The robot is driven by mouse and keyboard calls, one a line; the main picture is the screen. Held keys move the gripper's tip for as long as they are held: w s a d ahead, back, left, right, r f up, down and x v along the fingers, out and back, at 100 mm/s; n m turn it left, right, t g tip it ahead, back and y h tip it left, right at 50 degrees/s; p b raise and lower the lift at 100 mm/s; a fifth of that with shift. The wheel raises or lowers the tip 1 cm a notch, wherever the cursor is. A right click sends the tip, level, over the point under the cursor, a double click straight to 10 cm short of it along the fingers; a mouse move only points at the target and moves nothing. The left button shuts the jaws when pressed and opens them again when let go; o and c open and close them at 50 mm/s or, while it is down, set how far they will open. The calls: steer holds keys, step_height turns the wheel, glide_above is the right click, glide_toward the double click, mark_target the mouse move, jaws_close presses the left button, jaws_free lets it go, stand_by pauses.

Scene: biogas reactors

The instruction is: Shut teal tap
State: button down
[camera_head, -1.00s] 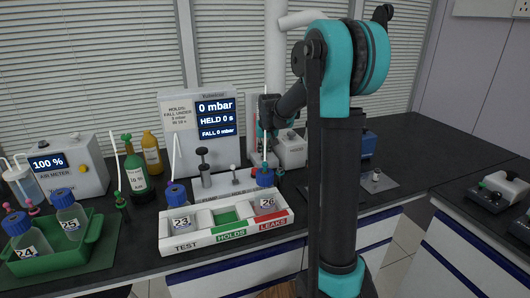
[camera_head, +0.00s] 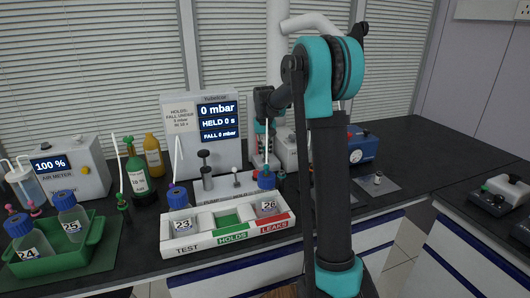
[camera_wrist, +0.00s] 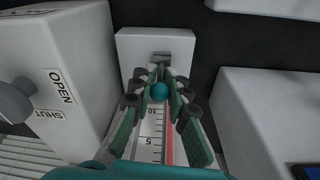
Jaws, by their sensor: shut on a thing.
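In the wrist view a small round teal knob (camera_wrist: 160,91) sits between the fingertips of my gripper (camera_wrist: 161,88), and the fingers are closed on it. It appears over a pale column with a numbered scale (camera_wrist: 152,128) and a red strip. I cannot tell whether this knob is the tap itself. A white box (camera_wrist: 62,62) on the left carries OPEN and SHUT labels, with a grey rounded part (camera_wrist: 14,100) beside them. In the head view my gripper (camera_head: 266,138) points down behind the bench's front row, partly hidden by the arm, and the knob cannot be made out.
A white tray (camera_head: 204,247) marked TEST, HOLDS and LEAKS holds bottle 23 (camera_head: 180,212) and bottle 26 (camera_head: 268,199). The display unit (camera_head: 180,142) reads 0 mbar, HELD 0 s. A green tray (camera_head: 62,262) with bottles stands left. Bench space at the right is partly clear.

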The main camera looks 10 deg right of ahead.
steer(key=c, duration=1.5)
jaws_free()
steer(key=shift+o, duration=0.2)
step_height(320, 180, up, 12)
steer(key=s, duration=0.1)
steer(key=shift+s+a, duration=0.15)
steer(key=shift+s, duration=0.15)
